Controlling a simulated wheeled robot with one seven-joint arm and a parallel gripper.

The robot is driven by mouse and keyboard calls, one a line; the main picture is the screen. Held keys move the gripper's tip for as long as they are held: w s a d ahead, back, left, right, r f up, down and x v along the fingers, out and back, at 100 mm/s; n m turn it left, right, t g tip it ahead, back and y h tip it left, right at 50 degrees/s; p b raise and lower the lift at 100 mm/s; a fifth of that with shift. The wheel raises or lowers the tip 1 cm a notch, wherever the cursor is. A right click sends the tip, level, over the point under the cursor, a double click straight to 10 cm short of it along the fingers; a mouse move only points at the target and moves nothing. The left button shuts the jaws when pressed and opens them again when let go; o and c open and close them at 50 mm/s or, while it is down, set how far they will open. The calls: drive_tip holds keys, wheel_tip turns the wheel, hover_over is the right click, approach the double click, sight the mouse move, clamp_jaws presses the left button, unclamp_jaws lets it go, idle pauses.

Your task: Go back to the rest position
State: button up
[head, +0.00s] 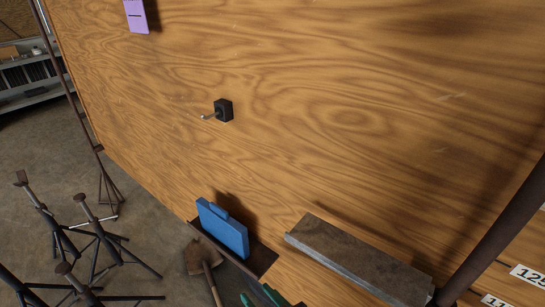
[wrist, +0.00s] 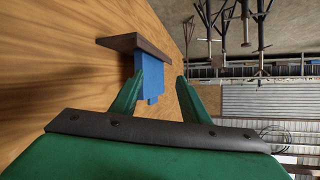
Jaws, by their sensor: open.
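My gripper (head: 256,292) shows as green fingers at the bottom edge of the head view, below the blue case and close to the wooden panel. In the wrist view its two green fingers (wrist: 161,74) stand apart, open, with nothing held between them. The blue case-like object (head: 223,230) stands on a small dark ledge (head: 262,259) against the panel. In the wrist view the blue case (wrist: 150,66) appears beyond the fingers, partly hidden by the left finger, beside the dark ledge (wrist: 128,42). No rest position is marked in view.
The wooden panel (head: 330,130) carries a black box with a small lever (head: 223,110) and a purple plate (head: 136,16). A grey-brown slab-like shelf (head: 350,262) juts out at right. Tripod stands (head: 95,225) and a shovel (head: 203,262) stand at left.

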drive_tip(key=s+d+f+m+t+h, duration=0.2)
drive_tip(key=s+d+f+m+h, duration=0.35)
drive_tip(key=s+f, duration=0.5)
drive_tip(key=s+a+r+t+h, duration=0.1)
drive_tip(key=s+r, duration=0.1)
drive_tip(key=s, duration=0.6)
drive_tip(key=s+a+r+t+h, duration=0.1)
drive_tip(key=s+r, duration=0.2)
drive_tip(key=s, duration=0.4)
drive_tip(key=shift+s+r+t, duration=0.3)
drive_tip(key=shift+s+r, duration=0.05)
drive_tip(key=shift+s, duration=0.05)
drive_tip(key=shift+n, duration=0.25)
drive_tip(key=shift+c, duration=1.4)
drive_tip(key=shift+w, duration=0.1)
